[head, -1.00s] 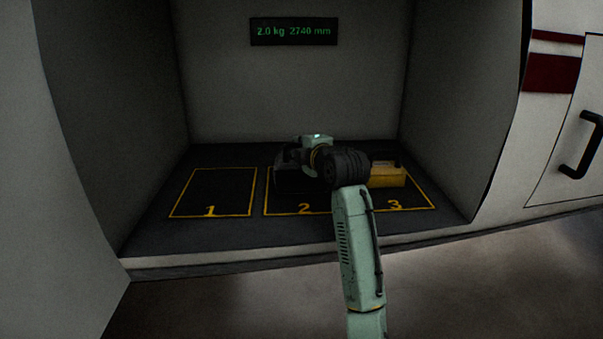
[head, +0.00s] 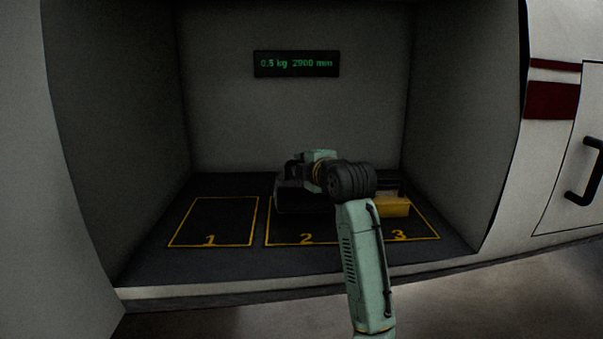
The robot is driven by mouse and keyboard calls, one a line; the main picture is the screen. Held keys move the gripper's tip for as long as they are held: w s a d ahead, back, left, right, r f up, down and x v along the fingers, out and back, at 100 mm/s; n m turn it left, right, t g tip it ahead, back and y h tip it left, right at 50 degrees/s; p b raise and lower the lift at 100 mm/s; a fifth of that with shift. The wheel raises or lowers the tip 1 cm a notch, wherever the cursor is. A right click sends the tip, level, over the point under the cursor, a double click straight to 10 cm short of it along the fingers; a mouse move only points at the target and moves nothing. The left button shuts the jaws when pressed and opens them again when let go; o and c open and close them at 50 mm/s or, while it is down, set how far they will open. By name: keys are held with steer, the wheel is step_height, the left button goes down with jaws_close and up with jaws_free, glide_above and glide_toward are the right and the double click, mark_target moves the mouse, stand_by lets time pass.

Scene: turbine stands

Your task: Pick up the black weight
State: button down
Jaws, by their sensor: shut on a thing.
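The black weight (head: 292,202) is a dark block in the compartment, over the back of the outlined area marked 2. My gripper (head: 293,171) is above it, shut on its top, probably on a handle. The fingers and handle are dark and hard to make out. My wrist hides the weight's right side. The weight appears slightly raised off the floor, though its underside is too dark to see clearly.
A yellow weight (head: 393,207) with a dark handle stands in area 3, partly behind my arm. Area 1 (head: 212,222) is empty. Side walls and a back wall enclose the compartment. A display (head: 297,64) on the back wall reads 0.5 kg 2900 mm.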

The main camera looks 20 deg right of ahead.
steer(key=s+a+r+b, duration=0.1)
steer(key=s+a+b, duration=0.1)
steer(key=s, duration=0.5)
steer(key=s+a+b, duration=0.1)
steer(key=s+a, duration=0.2)
steer(key=s, duration=0.4)
steer(key=shift+r+b, duration=0.35)
steer(key=c, duration=2.2)
jaws_free()
jaws_close()
